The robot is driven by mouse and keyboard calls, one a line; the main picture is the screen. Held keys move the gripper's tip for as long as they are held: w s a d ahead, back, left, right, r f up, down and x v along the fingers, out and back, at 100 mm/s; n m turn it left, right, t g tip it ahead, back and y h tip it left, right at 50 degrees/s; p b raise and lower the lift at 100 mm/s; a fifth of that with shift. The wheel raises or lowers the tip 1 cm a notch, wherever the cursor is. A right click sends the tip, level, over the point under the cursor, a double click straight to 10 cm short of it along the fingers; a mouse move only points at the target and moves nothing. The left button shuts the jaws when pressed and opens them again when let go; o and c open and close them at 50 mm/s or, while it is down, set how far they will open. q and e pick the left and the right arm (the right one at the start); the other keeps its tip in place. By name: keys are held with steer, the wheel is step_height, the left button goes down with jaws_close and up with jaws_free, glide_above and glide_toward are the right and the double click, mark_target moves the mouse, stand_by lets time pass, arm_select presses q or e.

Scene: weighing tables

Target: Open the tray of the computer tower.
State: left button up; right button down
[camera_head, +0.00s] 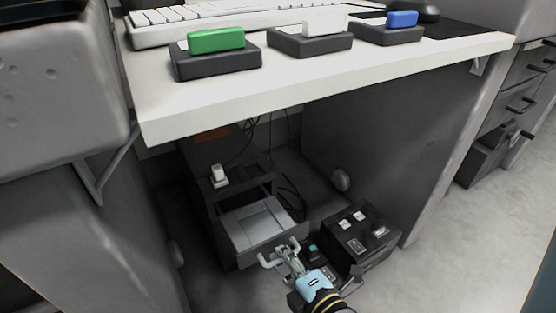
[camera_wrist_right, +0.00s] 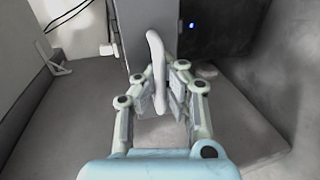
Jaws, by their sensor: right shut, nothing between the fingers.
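The dark computer tower (camera_head: 205,192) stands on the floor under the desk. Its grey tray (camera_head: 256,222) sticks out from the front, flat and empty. A pale curved handle (camera_head: 267,262) shows at the tray's front; a pale handle (camera_wrist_right: 155,60) also rises between the finger tips in the right wrist view. My right gripper (camera_head: 289,262) is at the tray's front edge by the handle, with its fingers shut and nothing held between them. Whether the fingers touch the handle I cannot tell. My left gripper is not in view.
The white desk top (camera_head: 330,82) overhangs the tower and carries green (camera_head: 216,39), white (camera_head: 325,24) and blue (camera_head: 402,19) blocks on dark bases. A black box with pale switches (camera_head: 338,236) stands right of the tray. Loose cables hang behind. Floor is clear at right.

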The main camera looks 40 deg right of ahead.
steer(key=c, duration=1.7)
jaws_free()
steer(key=shift+o, duration=0.2)
steer(key=v, duration=1.2)
steer(key=shift+d+r, duration=0.1)
